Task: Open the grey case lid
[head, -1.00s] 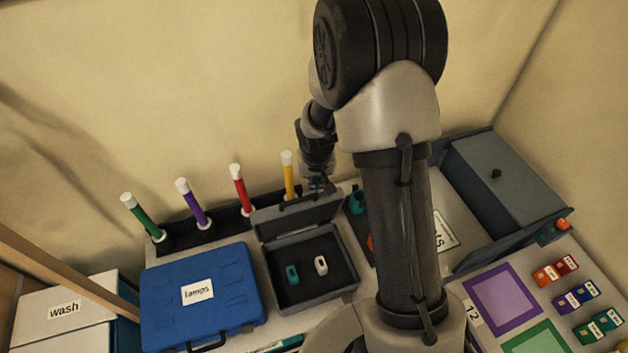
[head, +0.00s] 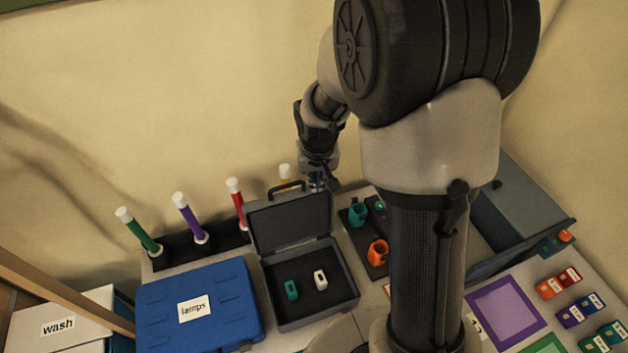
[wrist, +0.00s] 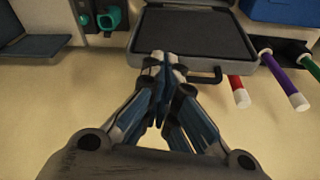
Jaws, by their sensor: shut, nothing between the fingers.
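The grey case (head: 318,316) stands open on the table, with a small teal piece (head: 291,289) and a small white piece (head: 320,279) inside. Its lid (head: 290,222) is swung up and back, dark inner face showing, with the handle (head: 287,187) along its top edge. The lid also shows in the wrist view (wrist: 195,32), handle (wrist: 205,78) near my fingers. My gripper (wrist: 165,62) is shut and empty at the lid's free edge, beside the handle. In the head view my gripper (head: 318,184) is at the lid's upper right corner; contact is unclear.
A blue case (head: 200,300) marked "lamps" stands close on the left. Upright green (head: 138,230), purple (head: 190,217), red (head: 237,203) and yellow tubes stand behind. Teal (head: 357,212) and orange (head: 377,252) holders sit right of the case.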

